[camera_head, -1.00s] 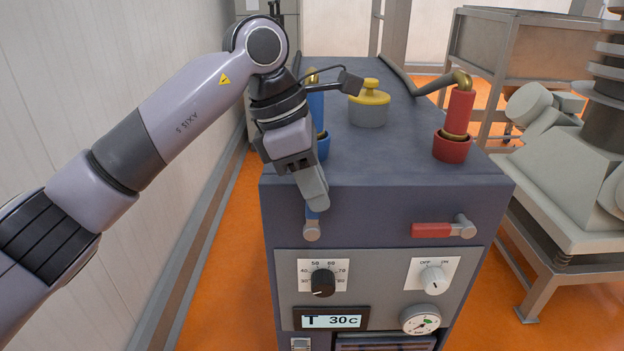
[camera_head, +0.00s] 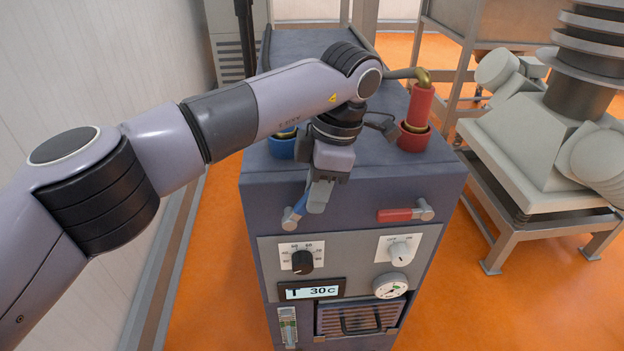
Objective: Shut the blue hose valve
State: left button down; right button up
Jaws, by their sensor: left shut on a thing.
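The blue valve handle (camera_head: 300,204) is on the upper front of the machine, left side. It slants up and to the right from its grey pivot (camera_head: 289,221). My left gripper (camera_head: 312,200) is shut on the handle's upper end and hides part of it. The blue hose socket (camera_head: 281,149) stands on the machine top above the valve, mostly behind my left arm. My right gripper is not in view.
A red valve handle (camera_head: 394,215) lies level at the right of the same front, under a red hose fitting (camera_head: 416,122). Below are a dial (camera_head: 302,262), an on/off switch (camera_head: 401,251), a display (camera_head: 311,291) and a gauge (camera_head: 390,286).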

pick_arm(q)
jog(key=shift+d, duration=0.1)
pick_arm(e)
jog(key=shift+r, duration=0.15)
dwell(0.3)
pick_arm(q)
jog(key=c, duration=1.4)
grip_release()
jog(key=shift+o, duration=0.2)
jog(key=shift+r+p, duration=0.45)
jog(key=shift+r, duration=0.05)
jog(key=p+v, duration=0.3)
jog(key=v, duration=0.3)
jog(key=shift+d+p, duration=0.25)
jog(key=shift+p, duration=0.1)
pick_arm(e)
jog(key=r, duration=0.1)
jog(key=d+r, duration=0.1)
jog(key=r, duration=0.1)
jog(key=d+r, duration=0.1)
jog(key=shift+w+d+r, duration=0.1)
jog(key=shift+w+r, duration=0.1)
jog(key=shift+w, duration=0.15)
